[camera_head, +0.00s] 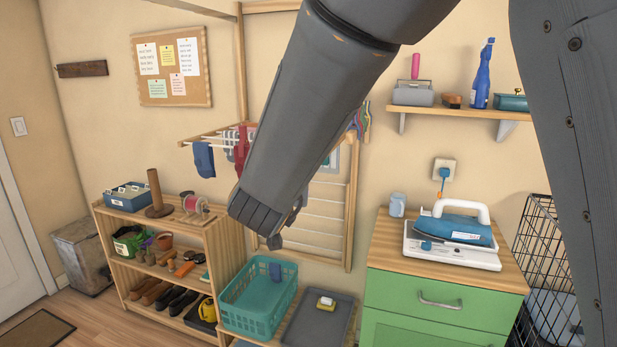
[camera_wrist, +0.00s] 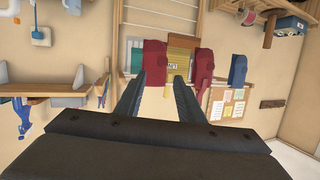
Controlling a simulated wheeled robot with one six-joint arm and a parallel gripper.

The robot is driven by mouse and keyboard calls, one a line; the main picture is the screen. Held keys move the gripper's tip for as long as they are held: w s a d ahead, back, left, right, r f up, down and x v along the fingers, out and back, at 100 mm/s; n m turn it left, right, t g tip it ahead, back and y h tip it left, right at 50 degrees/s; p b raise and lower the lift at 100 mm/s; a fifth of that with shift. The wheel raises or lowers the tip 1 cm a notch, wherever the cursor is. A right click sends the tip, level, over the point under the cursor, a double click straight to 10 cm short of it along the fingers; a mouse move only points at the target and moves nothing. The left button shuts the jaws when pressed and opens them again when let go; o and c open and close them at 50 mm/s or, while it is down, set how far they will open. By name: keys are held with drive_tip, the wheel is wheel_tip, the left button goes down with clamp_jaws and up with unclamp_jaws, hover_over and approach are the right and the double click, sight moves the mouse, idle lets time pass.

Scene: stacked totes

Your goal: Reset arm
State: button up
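My arm (camera_head: 320,105) reaches down from the top of the head view toward the middle of the room. Its far end (camera_head: 268,218) hangs in the air in front of the drying rack, and the fingers are hard to make out there. In the wrist view, my gripper (camera_wrist: 160,78) shows two dark fingers standing apart. Nothing is visibly held between them. Hanging red cloth (camera_wrist: 153,62) and a yellow labelled item (camera_wrist: 180,56) appear beyond the fingers, and the picture is upside down.
A wooden shelf rack (camera_head: 225,245) stands left, with a teal basket (camera_head: 262,318) and a dark tray (camera_head: 340,320) low beside it. A green drawer cabinet (camera_head: 420,292) bearing an iron (camera_head: 455,229) stands right, next to a black wire cage (camera_head: 537,225). A wall shelf (camera_head: 460,112) hangs above.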

drive_tip(key=s+d+f+n+g+y+b, duration=0.1)
drive_tip(key=s+d+f+g, duration=0.2)
drive_tip(key=d+f, duration=0.35)
drive_tip(key=s+d+f+n+g+y+b, duration=0.1)
drive_tip(key=s+d+f+g, duration=0.2)
drive_tip(key=d+f, duration=0.35)
drive_tip(key=s+d+f+g, duration=0.3)
drive_tip(key=s+d, duration=0.3)
drive_tip(key=s, duration=0.3)
drive_tip(key=s+d+f+m+g+h+b, duration=0.1)
drive_tip(key=s+d+f+g, duration=0.3)
drive_tip(key=s, duration=0.5)
wheel_tip(320, 180, down, 2)
drive_tip(key=d, duration=0.2)
drive_tip(key=shift+s+d+f+g, duration=0.2)
drive_tip(key=shift+d+f+g, duration=0.1)
drive_tip(key=shift+d, duration=0.1)
drive_tip(key=shift+a, duration=0.1)
